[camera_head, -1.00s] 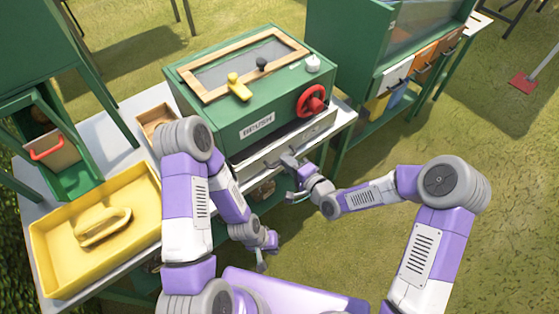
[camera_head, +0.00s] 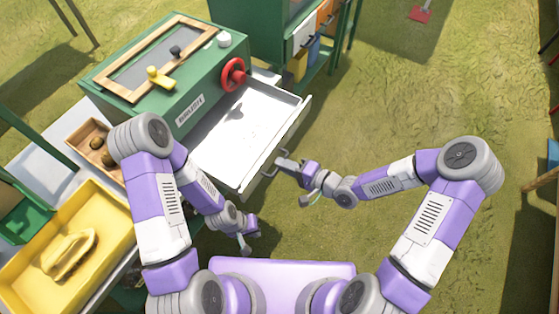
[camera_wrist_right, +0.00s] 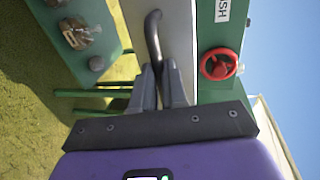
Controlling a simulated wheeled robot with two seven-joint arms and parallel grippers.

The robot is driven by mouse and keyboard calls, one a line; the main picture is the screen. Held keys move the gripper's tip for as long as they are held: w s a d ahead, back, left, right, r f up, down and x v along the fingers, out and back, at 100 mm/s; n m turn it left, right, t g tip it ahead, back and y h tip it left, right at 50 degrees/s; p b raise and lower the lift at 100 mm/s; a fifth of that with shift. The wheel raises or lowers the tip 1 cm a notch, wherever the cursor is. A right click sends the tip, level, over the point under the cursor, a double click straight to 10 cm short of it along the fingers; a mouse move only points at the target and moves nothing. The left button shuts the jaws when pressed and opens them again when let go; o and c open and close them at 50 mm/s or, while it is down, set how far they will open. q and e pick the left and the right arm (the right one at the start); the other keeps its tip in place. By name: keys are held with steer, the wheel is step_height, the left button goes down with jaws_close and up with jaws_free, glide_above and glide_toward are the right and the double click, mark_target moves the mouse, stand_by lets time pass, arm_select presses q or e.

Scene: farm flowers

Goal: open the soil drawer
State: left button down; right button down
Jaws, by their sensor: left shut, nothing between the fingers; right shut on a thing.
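The white drawer (camera_head: 262,122) is pulled well out from under the green box (camera_head: 190,85), and its inside shows. A small dark patch lies in it; I cannot tell what it is. My right gripper (camera_head: 277,165) is shut on the metal handle (camera_head: 268,170) at the drawer's front. In the right wrist view the fingers (camera_wrist_right: 160,78) close around the curved bar of the handle (camera_wrist_right: 153,38). My left gripper (camera_head: 248,241) is shut and empty, low in front of the bench and apart from the drawer.
The green box has a red wheel (camera_head: 233,74) and a yellow knob (camera_head: 158,78). A yellow tray (camera_head: 112,222) and a wooden box (camera_head: 88,135) with brown lumps stand left. A green cabinet (camera_head: 262,28) stands behind. Open grass (camera_head: 400,110) lies to the right.

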steer(key=c, duration=1.2)
jaws_free()
steer(key=shift+d, duration=0.1)
steer(key=p+v, duration=0.2)
steer(key=v, duration=0.5)
steer(key=shift+s+d, duration=0.15)
steer(key=shift+d, duration=0.05)
steer(key=s+d+f+n+g+h, duration=0.1)
steer(key=s+f+g+h, duration=0.1)
steer(key=s+f+h, duration=0.1)
steer(key=s+d+f+n+g+h, duration=0.1)
steer(key=s+f+g+h, duration=0.1)
steer(key=s+f, duration=0.3)
steer(key=s+d+f+n+g+h, duration=0.1)
steer(key=s+f+g+h, duration=0.2)
steer(key=f, duration=0.6)
steer(key=shift+s+d+h+p, duration=0.2)
steer(key=shift+s+h+p, duration=0.15)
steer(key=shift+s+h, duration=0.25)
